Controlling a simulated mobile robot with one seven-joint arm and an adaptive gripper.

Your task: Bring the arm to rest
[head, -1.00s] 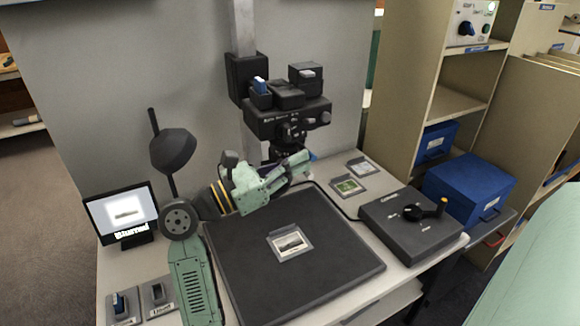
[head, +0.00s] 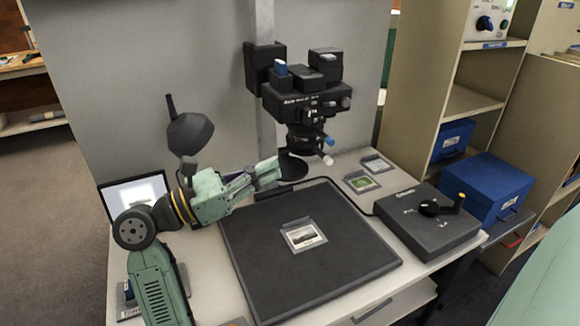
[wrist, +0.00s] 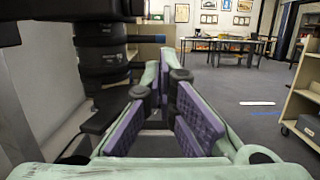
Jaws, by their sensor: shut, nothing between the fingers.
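My gripper (head: 280,168) is at the end of my green arm, over the back left part of the dark copy board (head: 345,262) and just below and left of the camera lens. It is shut and empty. In the wrist view my gripper (wrist: 165,75) shows its purple pads angled together towards the tips, with nothing between them. The black camera (head: 305,103) hangs on its column above the board. In the wrist view its lens barrel (wrist: 103,48) stands close on the left of the fingers. Whether they touch cannot be told.
A sleeved photograph (head: 303,236) lies on the board. A black box with a crank (head: 425,228) stands to the right, and two sleeved cards (head: 361,182) lie behind it. A desk lamp (head: 189,133) and a screen (head: 128,195) are at the left.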

